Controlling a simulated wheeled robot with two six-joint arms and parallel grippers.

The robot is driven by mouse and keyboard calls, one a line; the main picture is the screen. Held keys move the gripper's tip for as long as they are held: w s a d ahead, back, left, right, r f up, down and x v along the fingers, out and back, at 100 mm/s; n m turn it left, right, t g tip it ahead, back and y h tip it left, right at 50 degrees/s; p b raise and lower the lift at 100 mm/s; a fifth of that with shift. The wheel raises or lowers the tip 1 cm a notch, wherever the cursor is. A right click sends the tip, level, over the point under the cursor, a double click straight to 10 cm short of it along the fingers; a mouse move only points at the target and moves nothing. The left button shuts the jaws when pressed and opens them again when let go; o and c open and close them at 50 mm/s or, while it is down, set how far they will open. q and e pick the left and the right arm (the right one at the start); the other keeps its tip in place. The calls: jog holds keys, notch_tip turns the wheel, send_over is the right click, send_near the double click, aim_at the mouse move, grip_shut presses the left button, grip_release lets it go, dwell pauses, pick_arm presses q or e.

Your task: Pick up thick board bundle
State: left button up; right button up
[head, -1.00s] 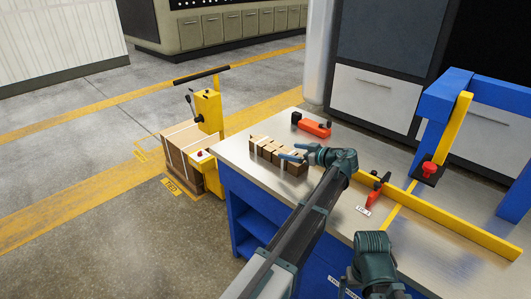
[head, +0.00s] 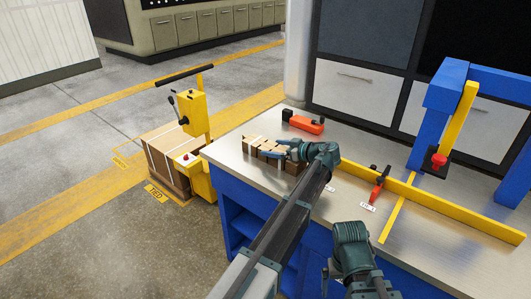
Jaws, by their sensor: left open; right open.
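A row of brown board bundles (head: 252,142) with pale bands lies on the metal tabletop near its left end. I cannot tell which of them is the thick one. My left gripper (head: 264,151) is open, its blue-grey fingers pointing left and overlapping the row in the head view. The fingers hide part of the bundles, and I cannot tell whether they touch. My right gripper (head: 327,278) is low at the bottom of the view, in front of the bench edge, mostly hidden by its own wrist. It is open and away from the bundles.
The bench (head: 228,158) has a yellow fence (head: 440,202), a red clamp (head: 379,186) and a blue frame (head: 440,95) on the right. An orange tool (head: 305,123) lies behind the bundles. A yellow lift truck (head: 193,110) with a banded stack (head: 165,155) stands left of the bench.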

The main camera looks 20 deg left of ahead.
pick_arm(q)
jog(key=c, duration=1.1)
jog(key=shift+c, duration=0.2)
jog(key=shift+r, duration=0.1)
pick_arm(e)
jog(key=shift+r, duration=0.1)
